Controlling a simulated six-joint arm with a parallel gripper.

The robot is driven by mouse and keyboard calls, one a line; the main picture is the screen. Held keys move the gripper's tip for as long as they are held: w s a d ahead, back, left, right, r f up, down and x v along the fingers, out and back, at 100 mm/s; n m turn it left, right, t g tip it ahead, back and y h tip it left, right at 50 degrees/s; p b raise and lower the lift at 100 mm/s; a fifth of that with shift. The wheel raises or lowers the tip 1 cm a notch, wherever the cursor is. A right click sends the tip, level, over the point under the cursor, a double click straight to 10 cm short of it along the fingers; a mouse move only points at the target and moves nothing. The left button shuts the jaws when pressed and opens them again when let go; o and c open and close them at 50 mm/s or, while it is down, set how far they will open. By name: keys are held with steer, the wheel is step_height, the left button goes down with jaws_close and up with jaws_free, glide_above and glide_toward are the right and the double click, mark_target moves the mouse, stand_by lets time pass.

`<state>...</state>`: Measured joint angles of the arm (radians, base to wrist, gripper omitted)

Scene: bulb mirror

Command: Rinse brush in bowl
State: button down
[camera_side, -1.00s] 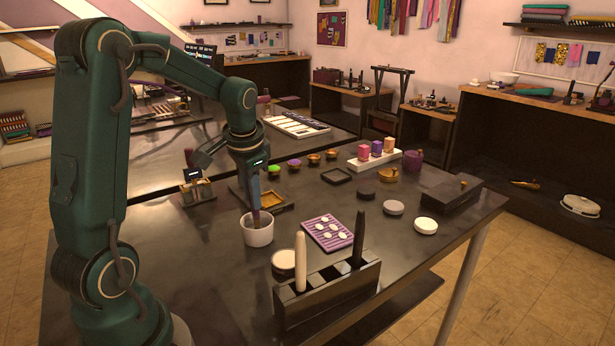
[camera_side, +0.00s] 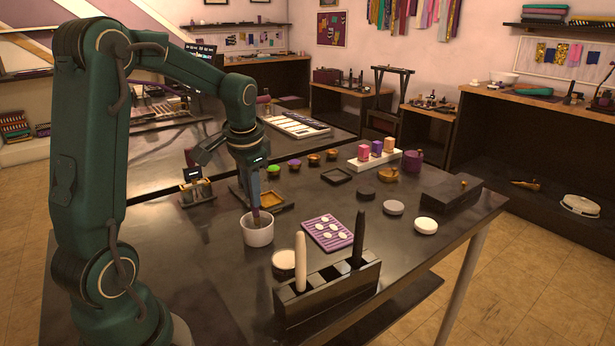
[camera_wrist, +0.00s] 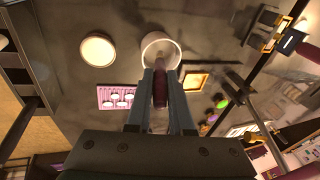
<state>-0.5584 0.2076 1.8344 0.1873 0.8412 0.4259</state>
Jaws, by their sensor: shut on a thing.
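A white bowl (camera_side: 257,233) stands on the dark table, below my gripper. My gripper (camera_side: 252,190) points down and is shut on the brush (camera_side: 256,217). The brush hangs down with its lower end inside the bowl's mouth. In the wrist view the brush's dark reddish handle (camera_wrist: 160,90) lies between my two fingers, and the bowl (camera_wrist: 160,42) is beyond it. The brush tip is hidden in the bowl, and I cannot tell whether it touches the bottom.
A dark rack (camera_side: 330,292) with a white and a black upright stick stands in front. A round white-topped jar (camera_side: 284,260) and a purple tray (camera_side: 328,232) with white pieces are right of the bowl. A small wooden-framed tray (camera_side: 264,202) lies behind it.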

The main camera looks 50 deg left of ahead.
steer(key=shift+r, duration=3.65)
steer(key=shift+r, duration=1.95)
